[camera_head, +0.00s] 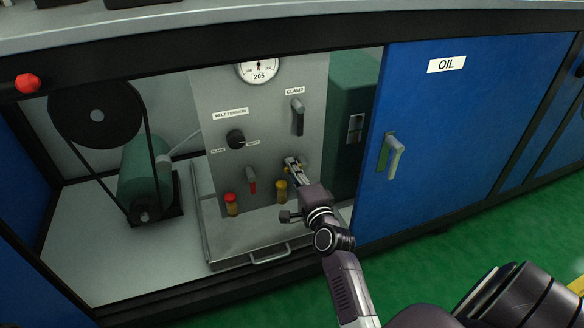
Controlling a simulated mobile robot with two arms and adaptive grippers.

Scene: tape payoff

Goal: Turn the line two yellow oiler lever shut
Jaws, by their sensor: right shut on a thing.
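The grey panel (262,110) inside the open cabinet bay carries two oilers low down. The yellow-topped oiler (281,191) is on the right and the red-topped oiler (231,205) is on the left. A lever with a red tip (252,184) hangs down between them. My right gripper (292,164) reaches up to the panel, above and right of the yellow-topped oiler, shut on the yellow lever (304,164). The fingers cover most of that lever, so I cannot tell its angle. My left gripper is not in view.
A gauge (259,68), a dark knob (236,139) and the clamp handle (297,115) sit higher on the panel. A tray (232,250) with a front handle lies below. The blue OIL door (455,130) stands right of the bay. A belt drive (97,115) is at left.

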